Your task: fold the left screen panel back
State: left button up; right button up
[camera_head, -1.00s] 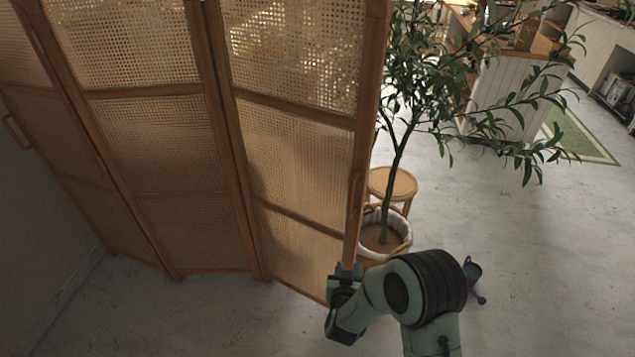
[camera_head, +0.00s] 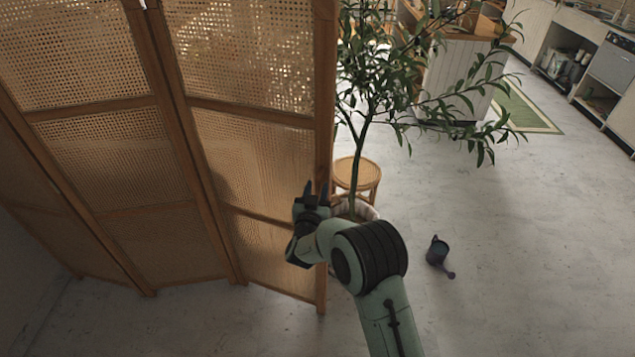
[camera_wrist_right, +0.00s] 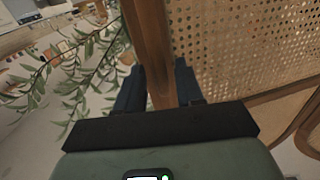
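A folding screen of woven cane panels in wooden frames stands across the left half of the head view. Its rightmost panel (camera_head: 256,155) ends in an upright wooden edge post (camera_head: 324,130). My right gripper (camera_head: 316,188) is at this edge, at the height of the lower cane section, fingers pointing up in the picture. In the right wrist view, the two fingers (camera_wrist_right: 157,88) are apart, with the wooden post (camera_wrist_right: 150,45) showing between them; I cannot tell whether they touch it. A further panel (camera_head: 120,150) adjoins on the left. My left gripper is not in view.
A potted tree (camera_head: 362,130) and a round wooden stool (camera_head: 358,172) stand just right of the screen's edge. A dark watering can (camera_head: 438,252) is on the floor further right. A counter (camera_head: 455,75) and green rug (camera_head: 525,110) are behind. The floor at right is open.

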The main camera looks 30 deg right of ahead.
jog(key=shift+x, duration=1.05)
grip_shut()
jog(key=shift+s+a+f, duration=0.1)
jog(key=shift+a, duration=0.05)
